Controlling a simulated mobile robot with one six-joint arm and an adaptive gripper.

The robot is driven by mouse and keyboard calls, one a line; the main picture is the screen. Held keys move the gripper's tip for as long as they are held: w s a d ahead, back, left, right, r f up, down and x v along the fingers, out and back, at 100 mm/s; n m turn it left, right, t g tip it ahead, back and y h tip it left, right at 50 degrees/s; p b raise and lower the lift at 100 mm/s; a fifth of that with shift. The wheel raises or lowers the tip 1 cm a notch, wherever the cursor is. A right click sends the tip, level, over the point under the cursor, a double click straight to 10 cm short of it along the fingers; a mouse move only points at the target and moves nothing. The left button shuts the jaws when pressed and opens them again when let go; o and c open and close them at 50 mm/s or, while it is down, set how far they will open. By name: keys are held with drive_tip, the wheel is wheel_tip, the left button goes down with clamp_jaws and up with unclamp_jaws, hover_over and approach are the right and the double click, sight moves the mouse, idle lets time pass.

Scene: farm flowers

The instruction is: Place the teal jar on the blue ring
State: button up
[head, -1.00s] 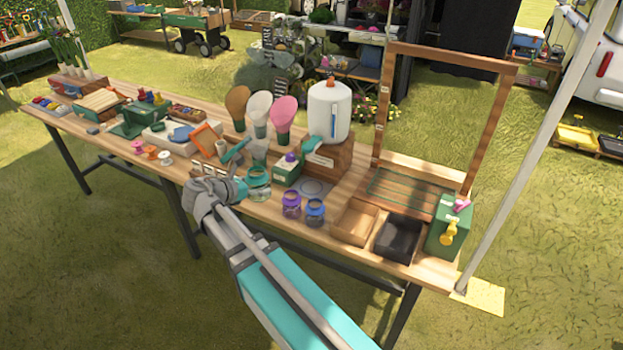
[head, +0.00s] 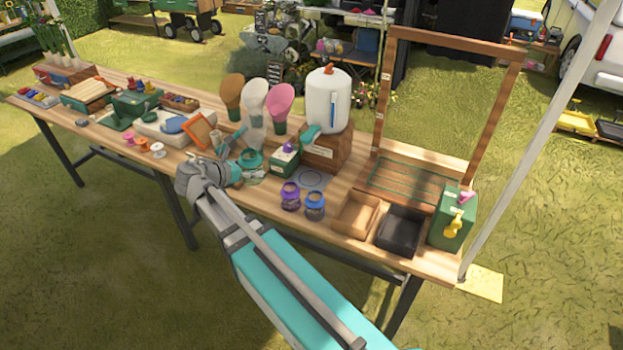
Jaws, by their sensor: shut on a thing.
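The teal jar (head: 252,163), clear with a teal rim, is near the table's middle, left of the green box. My gripper (head: 238,162) reaches it from the left and is shut on it; the fingers are small and blurred here. The jar appears slightly raised, but I cannot tell the gap below it. The blue ring (head: 311,180) is a thin circle on a grey pad, right of the jar and in front of the wooden block. Nothing stands on it. A purple jar (head: 290,197) and a blue jar (head: 315,207) stand just in front of the ring.
A green box (head: 285,164) stands between jar and ring. A white dispenser (head: 328,102) on a wooden block is behind the ring, with a small unclear teal shape beside it. A wooden tray (head: 356,213) and a black tray (head: 400,232) lie to the right.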

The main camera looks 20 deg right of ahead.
drive_tip(key=w+d+f+m+g+h+b, duration=0.1)
drive_tip(key=w+d+f+m+g+b, duration=0.2)
drive_tip(key=w+d+f+b, duration=0.5)
drive_tip(key=shift+w+d, duration=0.6)
drive_tip(key=shift+w, duration=0.05)
drive_tip(key=shift+d+f, duration=0.1)
drive_tip(key=shift+f, duration=0.05)
drive_tip(key=b+x, duration=0.2)
drive_tip(key=x, duration=0.3)
drive_tip(key=f+b+x, duration=0.1)
drive_tip(key=b+x, duration=0.2)
drive_tip(key=x, duration=0.2)
drive_tip(key=shift+a+f, duration=0.1)
drive_tip(key=shift+a, duration=0.15)
drive_tip(key=shift+d+f, duration=0.15)
drive_tip(key=shift+d, duration=0.4)
drive_tip(key=shift+d, duration=0.1)
drive_tip(key=shift+w+d+f+b, duration=0.1)
drive_tip(key=shift+d+f+b, duration=0.65)
drive_tip(key=shift+d, duration=0.2)
drive_tip(key=shift+w+d+f+b, duration=0.1)
drive_tip(key=shift+d+f+b, duration=0.6)
drive_tip(key=shift+d, duration=0.25)
drive_tip(key=shift+r, duration=0.1)
